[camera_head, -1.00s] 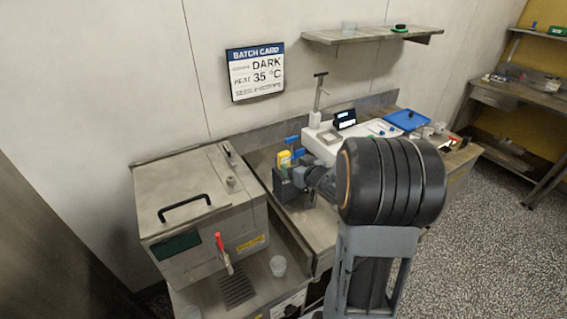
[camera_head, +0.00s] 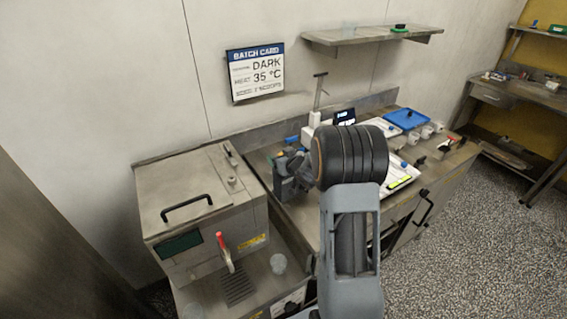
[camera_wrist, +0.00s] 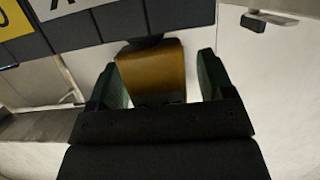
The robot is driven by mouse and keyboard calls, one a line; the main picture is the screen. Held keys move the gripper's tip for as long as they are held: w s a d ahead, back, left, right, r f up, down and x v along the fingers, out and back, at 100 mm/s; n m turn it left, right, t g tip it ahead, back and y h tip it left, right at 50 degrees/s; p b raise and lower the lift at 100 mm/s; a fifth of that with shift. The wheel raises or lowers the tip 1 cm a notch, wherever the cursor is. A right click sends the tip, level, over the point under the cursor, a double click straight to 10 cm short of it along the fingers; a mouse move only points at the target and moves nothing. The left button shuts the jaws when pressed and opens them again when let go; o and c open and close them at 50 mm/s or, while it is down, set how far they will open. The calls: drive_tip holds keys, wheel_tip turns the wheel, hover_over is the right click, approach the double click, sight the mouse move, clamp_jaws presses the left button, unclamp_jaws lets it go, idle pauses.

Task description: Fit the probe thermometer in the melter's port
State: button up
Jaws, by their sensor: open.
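The probe thermometer's yellow body (camera_wrist: 152,72) lies between the two fingers of my gripper (camera_wrist: 157,66) in the wrist view. The fingers are open, with a gap visible on the right side. In the head view my gripper (camera_head: 287,163) is over the dark holder (camera_head: 284,188) on the counter and hides the thermometer. The melter (camera_head: 190,205) is the steel box at left, with a black lid handle and a red-handled tap. A small round fitting (camera_head: 231,181) on its top may be the port; I cannot see whether it is open.
The batch card (camera_head: 256,72) hangs on the wall. A blue tray (camera_head: 407,119) and several white cups are at the counter's right. A shelf (camera_head: 375,37) juts out above.

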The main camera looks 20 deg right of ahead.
drive_tip(key=c, duration=1)
drive_tip(key=shift+c, duration=0.2)
